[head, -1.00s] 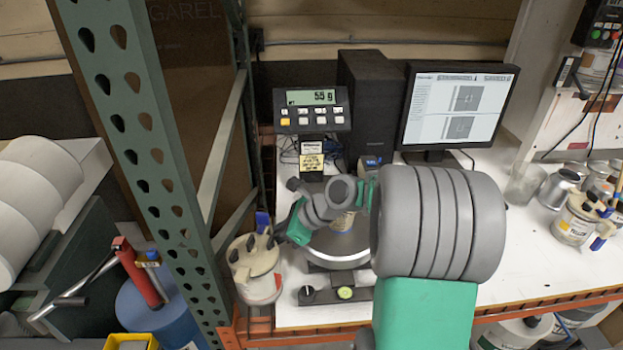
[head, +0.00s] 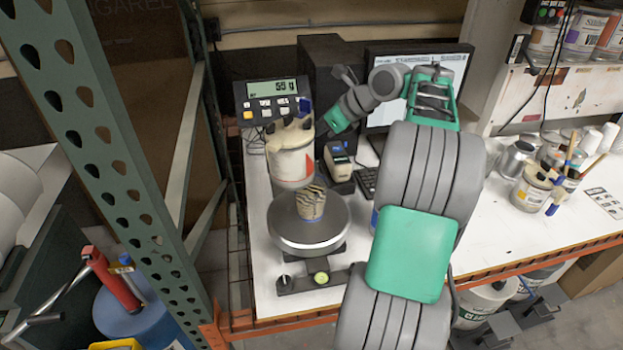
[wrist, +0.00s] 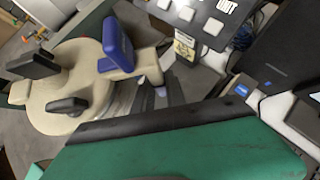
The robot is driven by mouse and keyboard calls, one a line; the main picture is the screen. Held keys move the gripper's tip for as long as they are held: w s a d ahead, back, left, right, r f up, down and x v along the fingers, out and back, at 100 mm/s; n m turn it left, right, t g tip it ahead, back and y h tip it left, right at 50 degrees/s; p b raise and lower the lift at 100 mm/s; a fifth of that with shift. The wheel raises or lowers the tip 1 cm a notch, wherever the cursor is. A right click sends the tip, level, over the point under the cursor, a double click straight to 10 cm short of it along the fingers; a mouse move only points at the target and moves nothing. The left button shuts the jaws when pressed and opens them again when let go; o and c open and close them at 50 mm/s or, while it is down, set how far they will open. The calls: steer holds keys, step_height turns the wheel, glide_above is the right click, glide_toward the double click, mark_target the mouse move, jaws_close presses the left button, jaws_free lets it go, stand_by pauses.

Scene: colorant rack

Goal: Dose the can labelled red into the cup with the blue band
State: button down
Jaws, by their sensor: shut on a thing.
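A cream can (head: 292,163) with a red triangle on its label hangs in the air above the scale, roughly upright. Its lid, with dark knobs and a blue lever, shows in the wrist view (wrist: 72,90). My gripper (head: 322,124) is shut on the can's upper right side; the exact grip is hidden. A small striped cup (head: 311,203) with blue near its base stands on the round scale pan (head: 290,240). The can's bottom is just above and slightly left of the cup's rim. The scale display (head: 273,88) seems to read 55 g.
A green perforated rack post (head: 110,170) stands left of the scale. A small labelled device (head: 338,160) and a monitor (head: 415,75) are behind. Several cans and brushes, one a yellow-labelled can (head: 530,190), crowd the right. The bench front right of my arm is clear.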

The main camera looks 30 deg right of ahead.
steer(key=s+d+f+m+t+h+p, duration=0.1)
steer(key=s+d, duration=0.1)
steer(key=d, duration=0.7)
steer(key=s+d+f+m, duration=0.1)
steer(key=s+d, duration=0.2)
steer(key=d, duration=0.6)
steer(key=shift+n, duration=0.6)
steer(key=x, duration=0.7)
steer(key=d+x, duration=0.1)
steer(key=x, duration=0.3)
steer(key=shift+w+d+r, duration=0.1)
steer(key=shift+w, duration=0.2)
steer(key=shift+s, duration=0.1)
steer(key=shift+r+p, duration=0.1)
steer(key=shift+p, duration=0.2)
